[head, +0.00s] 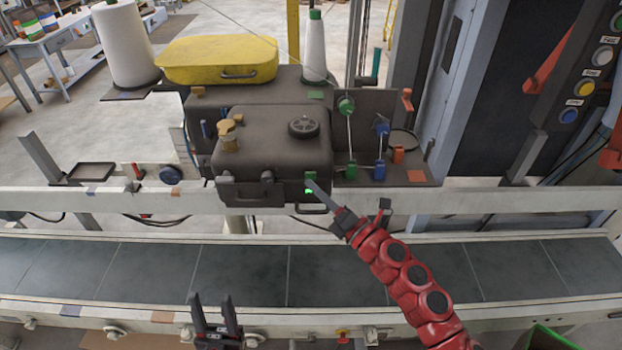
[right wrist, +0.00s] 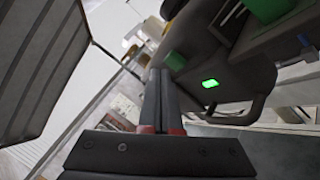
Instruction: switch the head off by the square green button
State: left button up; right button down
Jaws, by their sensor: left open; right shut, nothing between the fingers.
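The sewing head (head: 272,140) is a dark box-shaped machine on the rail behind the conveyor. Its square green button (head: 311,176) is on the front face near the right corner, and the button also shows in the right wrist view (right wrist: 175,61). A green lamp (head: 309,190) just below it glows; it is lit in the right wrist view (right wrist: 210,83) too. My right gripper (head: 312,185) is shut and empty, its fingertips at the button; I cannot tell whether they touch. My left gripper (head: 213,298) is open and empty, low over the conveyor's near edge.
The dark conveyor belt (head: 240,274) runs across in front and is empty. A yellow case (head: 216,60) and white thread cones (head: 122,42) stand behind the head. A panel with coloured buttons (head: 585,88) is at the far right.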

jog(key=shift+w+b, duration=0.35)
jog(key=shift+w, duration=0.3)
dwell(0.6)
jog(key=shift+s, duration=0.95)
jog(key=s, duration=0.6)
dwell(0.4)
